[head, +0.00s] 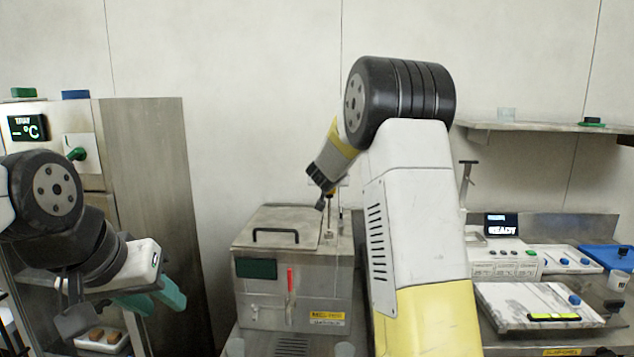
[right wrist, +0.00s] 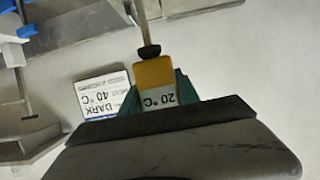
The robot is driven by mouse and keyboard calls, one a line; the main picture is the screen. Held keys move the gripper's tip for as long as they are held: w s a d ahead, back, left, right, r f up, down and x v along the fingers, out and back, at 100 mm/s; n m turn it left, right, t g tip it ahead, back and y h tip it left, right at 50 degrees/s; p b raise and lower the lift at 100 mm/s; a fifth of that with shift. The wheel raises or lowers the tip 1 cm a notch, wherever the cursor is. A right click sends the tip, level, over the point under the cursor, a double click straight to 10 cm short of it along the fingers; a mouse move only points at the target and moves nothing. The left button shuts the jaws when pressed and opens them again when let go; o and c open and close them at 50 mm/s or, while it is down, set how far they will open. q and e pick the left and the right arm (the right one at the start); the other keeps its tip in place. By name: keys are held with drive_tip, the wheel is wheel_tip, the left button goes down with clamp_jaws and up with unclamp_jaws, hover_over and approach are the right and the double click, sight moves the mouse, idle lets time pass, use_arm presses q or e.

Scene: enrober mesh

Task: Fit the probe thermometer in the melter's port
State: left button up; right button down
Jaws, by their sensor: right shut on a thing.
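The melter (head: 292,298) is a steel box with a dark handle on its lid. My right gripper (head: 328,188) is above its right rear part, pointing down. In the right wrist view it is shut on the probe thermometer (right wrist: 156,75), which has a yellow body, a "20 °C" display, a black collar and a thin metal rod. In the head view only a bit of the thermometer's yellow shows at the fingers. A small upright fitting stands under it on the melter top; I cannot tell whether the rod is in the port. My left gripper (head: 152,299) is open and empty at the left.
A tall cabinet (head: 150,200) with a temperature display stands at the left. A bench at the right holds a "READY" display unit (head: 502,225), a marble slab (head: 510,308) and a blue tray. A "DARK 40 °C" card (right wrist: 104,92) shows in the right wrist view.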

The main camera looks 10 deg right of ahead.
sight(329, 215)
drive_tip(key=shift+f, duration=5.8)
drive_tip(key=c, duration=0.8)
unclamp_jaws()
drive_tip(key=shift+v, duration=3.9)
drive_tip(key=shift+s+a+r, duration=0.2)
drive_tip(key=shift+r, duration=0.1)
drive_tip(key=s+a+r+n+g+y, duration=0.1)
drive_tip(key=s+a+r+y, duration=0.15)
drive_tip(key=s, duration=0.55)
drive_tip(key=s+a+r+n+g+y, duration=0.1)
drive_tip(key=s+a+r+g+y, duration=0.15)
drive_tip(key=s, duration=0.55)
drive_tip(key=s+a+r+n+g+y, duration=0.1)
drive_tip(key=s+a+r+y, duration=0.15)
drive_tip(key=s, duration=0.55)
drive_tip(key=s+g, duration=0.1)
drive_tip(key=s, duration=0.4)
drive_tip(key=s+d+f+h, duration=0.1)
drive_tip(key=s, duration=0.4)
drive_tip(key=s+f+g, duration=0.1)
drive_tip(key=s, duration=0.4)
drive_tip(key=shift+s+d+f+n+g+h, duration=0.15)
drive_tip(key=shift+s+n+g+h, duration=0.1)
drive_tip(key=shift+n+g, duration=0.15)
